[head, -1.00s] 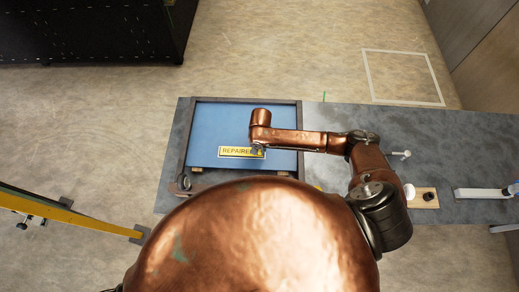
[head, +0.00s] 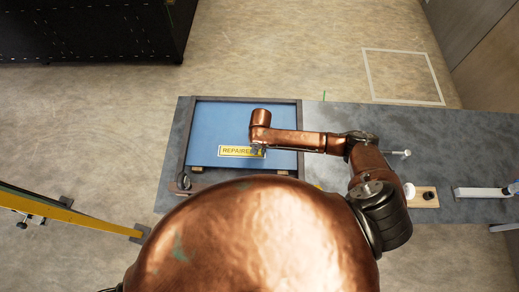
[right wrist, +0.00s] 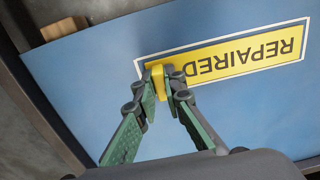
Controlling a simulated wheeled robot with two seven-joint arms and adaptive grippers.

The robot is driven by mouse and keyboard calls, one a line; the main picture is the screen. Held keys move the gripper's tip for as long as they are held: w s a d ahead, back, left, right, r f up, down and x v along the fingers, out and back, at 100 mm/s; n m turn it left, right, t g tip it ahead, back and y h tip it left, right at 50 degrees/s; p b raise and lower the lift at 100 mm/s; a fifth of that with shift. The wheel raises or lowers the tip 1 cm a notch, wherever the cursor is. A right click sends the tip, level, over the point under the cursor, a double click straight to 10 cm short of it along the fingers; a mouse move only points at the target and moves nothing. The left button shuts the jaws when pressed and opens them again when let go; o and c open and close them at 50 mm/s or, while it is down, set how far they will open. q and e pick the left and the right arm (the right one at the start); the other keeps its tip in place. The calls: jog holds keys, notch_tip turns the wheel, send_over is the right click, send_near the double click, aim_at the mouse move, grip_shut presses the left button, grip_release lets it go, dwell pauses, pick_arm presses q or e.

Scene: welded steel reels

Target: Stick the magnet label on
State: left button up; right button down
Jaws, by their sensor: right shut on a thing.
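The yellow magnet label (head: 235,151) reads REPAIRED. In the right wrist view the label (right wrist: 245,54) appears upside down, inside a white rectangular outline (right wrist: 222,35) on the blue panel (right wrist: 90,80). My right gripper (head: 257,150) is at the label's right end in the head view. In the right wrist view its green-sided fingers (right wrist: 162,82) are shut on the label's raised yellow tab. The label looks flat against the panel; I cannot tell whether it touches all over. My left gripper is not in view.
The blue panel (head: 215,120) lies in a dark frame (head: 187,135) on a grey table (head: 330,112). A wooden block with a dark knob (head: 422,197) and a white clamp-like piece (head: 480,193) stand at the right. A yellow bar (head: 95,224) is at the left.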

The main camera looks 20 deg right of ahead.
jog(key=c, duration=1.9)
grip_release()
jog(key=shift+c, duration=0.2)
notch_tip(320, 180, up, 12)
